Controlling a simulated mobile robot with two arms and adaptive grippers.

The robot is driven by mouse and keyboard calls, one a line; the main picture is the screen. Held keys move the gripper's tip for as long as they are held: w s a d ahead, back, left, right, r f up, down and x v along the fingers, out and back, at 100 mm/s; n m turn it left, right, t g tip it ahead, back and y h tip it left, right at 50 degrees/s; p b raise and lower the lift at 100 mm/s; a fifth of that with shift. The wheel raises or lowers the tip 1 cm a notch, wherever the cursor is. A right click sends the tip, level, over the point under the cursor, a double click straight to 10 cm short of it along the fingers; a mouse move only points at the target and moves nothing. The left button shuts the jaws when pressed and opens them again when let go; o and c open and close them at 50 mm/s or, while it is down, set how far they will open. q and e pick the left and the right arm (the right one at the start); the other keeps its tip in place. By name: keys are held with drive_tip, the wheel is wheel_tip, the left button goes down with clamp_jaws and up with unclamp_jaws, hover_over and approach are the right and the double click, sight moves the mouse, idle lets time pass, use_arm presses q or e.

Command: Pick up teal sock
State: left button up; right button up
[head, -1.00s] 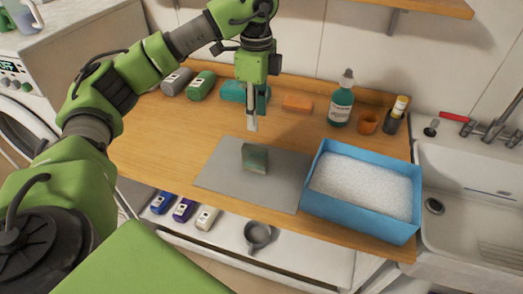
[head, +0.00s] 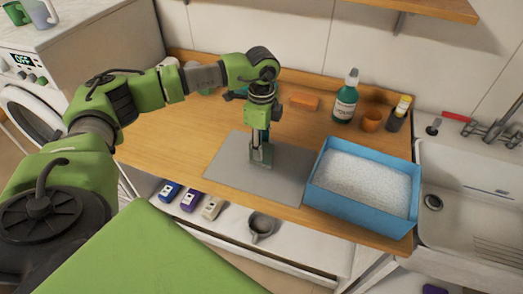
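A teal bundle (head: 230,96), which may be the sock, lies at the back of the wooden counter. It is mostly hidden behind my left arm. A small grey-green block (head: 262,164) stands on the grey mat (head: 225,167). My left gripper (head: 261,158) points down over this block with its fingers at it. The fingers overlap the block, so I cannot tell whether they are closed on it. My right gripper is not in view.
A blue bin (head: 360,213) of white granules stands right of the mat. Behind are an orange block (head: 304,101), a teal bottle (head: 345,97) and an orange cup (head: 371,121). A sink (head: 470,190) is at the right. Several small items and a grey mug (head: 261,226) lie below the counter's front edge.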

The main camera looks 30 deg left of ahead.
use_arm(q)
drive_tip(key=shift+c, duration=0.7)
clamp_jaws()
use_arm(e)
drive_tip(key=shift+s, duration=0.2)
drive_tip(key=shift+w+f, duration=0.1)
use_arm(q)
drive_tip(key=shift+r+b, duration=0.5)
drive_tip(key=shift+b, duration=0.05)
drive_tip(key=r, duration=0.1)
drive_tip(key=r+b, duration=0.1)
drive_tip(key=shift+s+r, duration=0.3)
drive_tip(key=s+d+r+b, duration=0.2)
drive_tip(key=s+r+b, duration=0.2)
drive_tip(key=s+r, duration=0.5)
drive_tip(key=s, duration=0.4)
drive_tip(key=shift+s+r, duration=0.2)
drive_tip(key=shift+r, duration=0.05)
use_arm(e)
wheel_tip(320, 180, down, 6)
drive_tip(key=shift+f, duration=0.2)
